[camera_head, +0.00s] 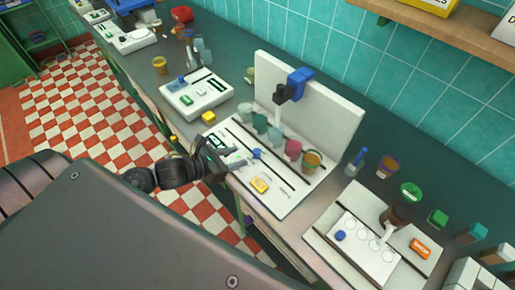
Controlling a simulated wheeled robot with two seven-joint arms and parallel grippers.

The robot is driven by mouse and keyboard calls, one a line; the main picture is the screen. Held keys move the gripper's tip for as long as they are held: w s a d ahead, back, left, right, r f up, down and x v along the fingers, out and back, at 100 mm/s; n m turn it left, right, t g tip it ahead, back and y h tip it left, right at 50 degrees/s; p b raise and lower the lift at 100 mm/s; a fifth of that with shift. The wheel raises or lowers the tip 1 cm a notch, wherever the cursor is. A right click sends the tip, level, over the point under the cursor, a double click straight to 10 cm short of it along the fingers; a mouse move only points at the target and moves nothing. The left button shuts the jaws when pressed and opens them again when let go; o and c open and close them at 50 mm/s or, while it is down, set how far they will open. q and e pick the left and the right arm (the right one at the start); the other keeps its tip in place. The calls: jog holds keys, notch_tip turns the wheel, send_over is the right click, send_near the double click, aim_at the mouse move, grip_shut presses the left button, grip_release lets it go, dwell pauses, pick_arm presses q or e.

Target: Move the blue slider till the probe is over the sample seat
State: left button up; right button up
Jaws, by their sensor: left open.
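A white board (233,134) with an upright white back panel (335,118) stands on the counter. A blue knob (256,153) sits on its base beside a long dark slot. A blue block (300,80) with a dark head and a pale downward probe (278,118) is mounted at the panel. I cannot tell which spot is the sample seat. My left gripper (239,157) is open and empty, just left of the blue knob. My right gripper is not in view.
A yellow block (260,185) lies on the board's front part. Right of it is another white board (361,252) with a blue knob, circles and a brown-topped device (398,214). Another white device (196,95) stands behind left. Cups and blocks crowd the right counter.

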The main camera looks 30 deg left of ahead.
aim_at(255, 152)
pick_arm(q)
jog(key=x, duration=0.1)
jog(key=p+x, duration=0.1)
jog(key=x, duration=0.1)
jog(key=shift+w+d+r, duration=0.1)
jog(key=shift+w, duration=0.2)
jog(key=p+x, duration=0.1)
jog(key=x, duration=0.4)
jog(key=shift+w+f, duration=0.15)
jog(key=shift+f, duration=0.1)
jog(key=shift+d+f, duration=0.1)
jog(key=shift+d, duration=0.05)
grip_shut()
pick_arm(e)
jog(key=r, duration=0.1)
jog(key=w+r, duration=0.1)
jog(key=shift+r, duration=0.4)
